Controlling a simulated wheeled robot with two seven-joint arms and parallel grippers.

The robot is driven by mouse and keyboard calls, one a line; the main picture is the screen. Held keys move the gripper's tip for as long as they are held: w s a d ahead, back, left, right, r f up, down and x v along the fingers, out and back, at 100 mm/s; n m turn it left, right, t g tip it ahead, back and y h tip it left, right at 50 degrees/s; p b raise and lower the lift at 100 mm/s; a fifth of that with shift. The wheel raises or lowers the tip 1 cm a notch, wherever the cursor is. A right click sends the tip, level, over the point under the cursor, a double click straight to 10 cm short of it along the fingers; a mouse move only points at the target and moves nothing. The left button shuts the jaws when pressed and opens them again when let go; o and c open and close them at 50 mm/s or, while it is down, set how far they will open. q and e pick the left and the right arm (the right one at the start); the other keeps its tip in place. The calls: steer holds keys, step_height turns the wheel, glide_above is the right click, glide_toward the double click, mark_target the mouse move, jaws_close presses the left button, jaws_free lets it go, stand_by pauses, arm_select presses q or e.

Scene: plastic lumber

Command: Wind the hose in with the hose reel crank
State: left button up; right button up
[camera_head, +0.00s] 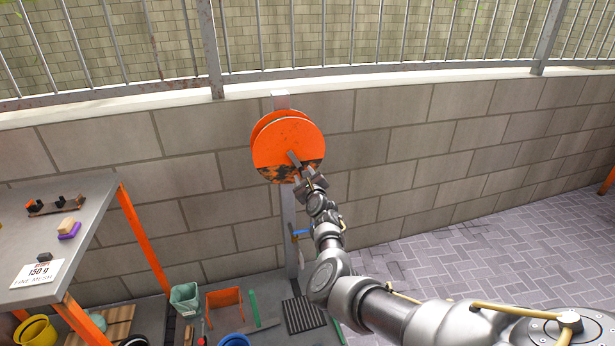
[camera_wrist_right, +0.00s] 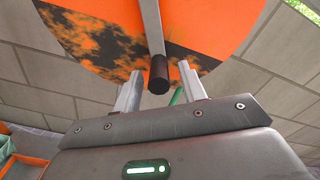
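The orange hose reel (camera_head: 283,140) stands on a post against the block wall, its lower face blackened and worn. Its grey crank arm (camera_head: 294,159) crosses the front disc; in the right wrist view the crank arm (camera_wrist_right: 150,28) ends in a dark round handle (camera_wrist_right: 159,70). My right gripper (camera_head: 309,176) is at the lower right of the reel. In the right wrist view my right gripper (camera_wrist_right: 158,92) is open, its fingers apart on either side of the handle's near end, with gaps showing. No hose can be made out. My left gripper is out of view.
A grey-topped table (camera_head: 60,220) with small items and a sign stands at left. Below the reel are a green bucket (camera_head: 184,299), an orange bin (camera_head: 224,306) and a dark grate (camera_head: 304,314). Paving at right is clear.

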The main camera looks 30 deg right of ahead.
steer(key=shift+a+f, duration=0.1)
steer(key=shift+f, duration=0.2)
steer(key=shift+s+a, duration=0.15)
steer(key=shift+s, duration=0.25)
steer(key=p+v, duration=0.2)
steer(key=v, duration=0.8)
steer(key=shift+r, duration=0.25)
